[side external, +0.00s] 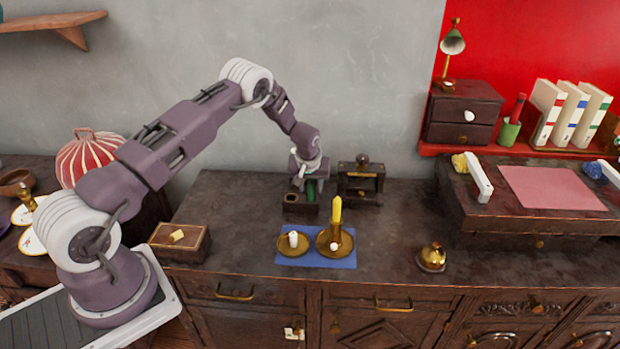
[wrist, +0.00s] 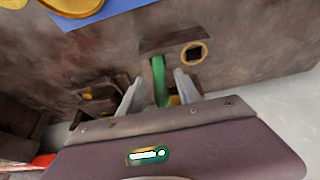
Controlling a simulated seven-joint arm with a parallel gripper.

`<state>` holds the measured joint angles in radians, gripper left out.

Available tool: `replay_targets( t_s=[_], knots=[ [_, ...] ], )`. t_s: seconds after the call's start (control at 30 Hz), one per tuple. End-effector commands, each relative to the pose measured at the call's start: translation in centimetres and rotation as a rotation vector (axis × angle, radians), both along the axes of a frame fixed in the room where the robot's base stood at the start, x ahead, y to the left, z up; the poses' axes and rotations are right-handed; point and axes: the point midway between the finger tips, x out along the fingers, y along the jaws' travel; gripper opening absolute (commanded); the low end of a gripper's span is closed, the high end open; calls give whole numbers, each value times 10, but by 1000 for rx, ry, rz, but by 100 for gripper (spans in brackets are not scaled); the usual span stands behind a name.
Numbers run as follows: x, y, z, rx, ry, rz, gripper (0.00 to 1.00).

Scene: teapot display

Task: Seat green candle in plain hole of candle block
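The green candle (side external: 311,191) stands about upright at the right part of the dark candle block (side external: 300,208). In the wrist view the candle (wrist: 159,78) meets the block (wrist: 172,38) beside a gold-ringed hole (wrist: 194,53) that is empty. Its lower end seems to be in the block, but how deep I cannot tell. My gripper (side external: 310,180) is over the block. In the wrist view its fingers (wrist: 159,82) stand on both sides of the candle, with a visible gap on each side, so it is open around it.
A dark wooden stand (side external: 361,182) is close to the right of the block. In front, a blue mat (side external: 340,263) bears brass dishes with a white candle (side external: 293,239) and a yellow candle (side external: 336,211). A brass bell (side external: 431,256) stands to the right. A small box (side external: 181,245) is at left.

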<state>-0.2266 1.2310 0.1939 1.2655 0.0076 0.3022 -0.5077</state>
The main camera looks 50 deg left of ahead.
Motion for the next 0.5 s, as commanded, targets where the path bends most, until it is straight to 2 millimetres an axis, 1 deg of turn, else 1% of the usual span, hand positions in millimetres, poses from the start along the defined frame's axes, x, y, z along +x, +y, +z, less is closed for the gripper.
replay_targets(
  t_s=[0.03, 0.1, 0.3, 0.4, 0.5],
  knots=[
    [-2, -3, 12, 0, -3, -1, 40],
    [-7, -8, 28, 1, -2, -1, 40],
    [-21, -20, 70, 0, -2, -2, 40],
    [-25, -24, 84, 1, -1, 0, 40],
    [-28, -26, 92, 1, -1, 0, 40]
  ],
)
